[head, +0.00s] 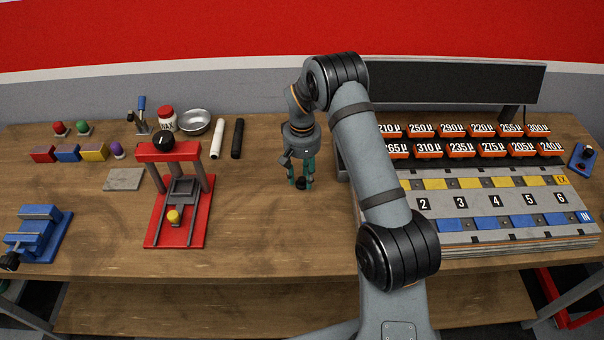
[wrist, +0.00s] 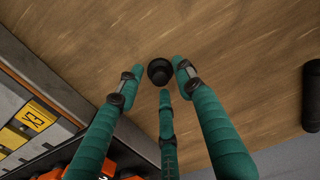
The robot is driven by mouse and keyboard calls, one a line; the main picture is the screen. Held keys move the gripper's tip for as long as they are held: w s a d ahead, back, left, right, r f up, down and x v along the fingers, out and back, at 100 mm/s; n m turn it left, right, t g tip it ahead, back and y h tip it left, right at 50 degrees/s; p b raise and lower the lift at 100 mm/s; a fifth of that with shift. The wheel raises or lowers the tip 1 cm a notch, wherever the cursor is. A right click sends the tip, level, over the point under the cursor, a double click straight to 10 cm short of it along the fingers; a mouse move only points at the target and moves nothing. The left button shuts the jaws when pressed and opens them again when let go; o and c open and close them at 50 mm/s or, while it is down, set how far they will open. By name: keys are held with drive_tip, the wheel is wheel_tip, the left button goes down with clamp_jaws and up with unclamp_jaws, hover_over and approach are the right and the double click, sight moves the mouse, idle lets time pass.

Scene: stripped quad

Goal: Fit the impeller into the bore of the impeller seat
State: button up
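My gripper (head: 302,174) has three teal fingers and points down over the middle of the table. A small round black stepped piece (head: 301,184) stands on the wood below it. In the wrist view this black piece (wrist: 159,72) lies between the spread fingertips of my gripper (wrist: 160,80), with gaps around it, so the gripper looks open. I cannot tell whether the black piece is the impeller or another part. I cannot make out a part that is plainly the impeller seat or its bore; my arm hides some of the right side.
A red press frame (head: 153,235) stands left, a blue vise (head: 38,232) far left. A white roll (head: 217,139) and black roll (head: 237,139) lie behind. A numbered rack (head: 480,205) with orange blocks fills the right. Wood between press and gripper is clear.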

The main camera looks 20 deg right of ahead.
sight(302, 178)
drive_tip(key=shift+o, duration=0.5)
wheel_tip(302, 178, up, 12)
drive_tip(key=b, duration=0.1)
drive_tip(key=shift+r, duration=0.2)
